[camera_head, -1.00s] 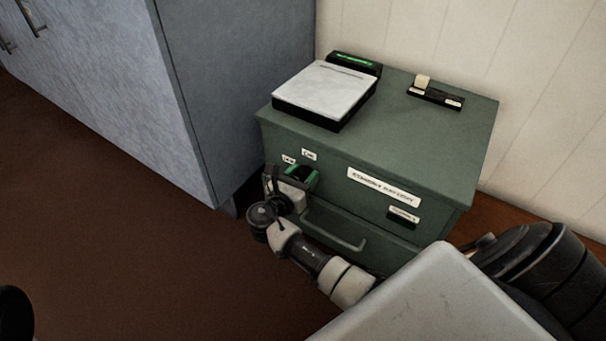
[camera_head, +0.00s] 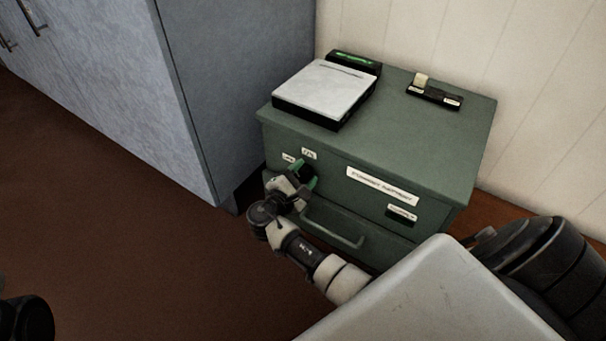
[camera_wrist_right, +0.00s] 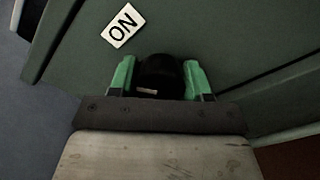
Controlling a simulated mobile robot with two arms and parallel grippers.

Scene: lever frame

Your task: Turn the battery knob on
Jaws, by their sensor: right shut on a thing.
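The black round battery knob (camera_wrist_right: 160,75) is on the front of the green cabinet, with a small pale mark on it. In the wrist view the green fingers of my right gripper (camera_wrist_right: 160,85) lie on either side of it, shut on it. The ON label (camera_wrist_right: 123,25) is just beyond the knob in that view and looks tilted. In the head view my right gripper (camera_head: 303,180) is at the knob (camera_head: 307,171), below the ON label (camera_head: 308,153) and another small label (camera_head: 289,157). My left gripper is not in view.
The green cabinet (camera_head: 440,135) has a drawer handle (camera_head: 335,228) close below and right of the gripper. A white-topped box (camera_head: 325,90) and a black switch strip (camera_head: 434,96) are on top. A blue-grey cupboard (camera_head: 190,80) stands close on the left.

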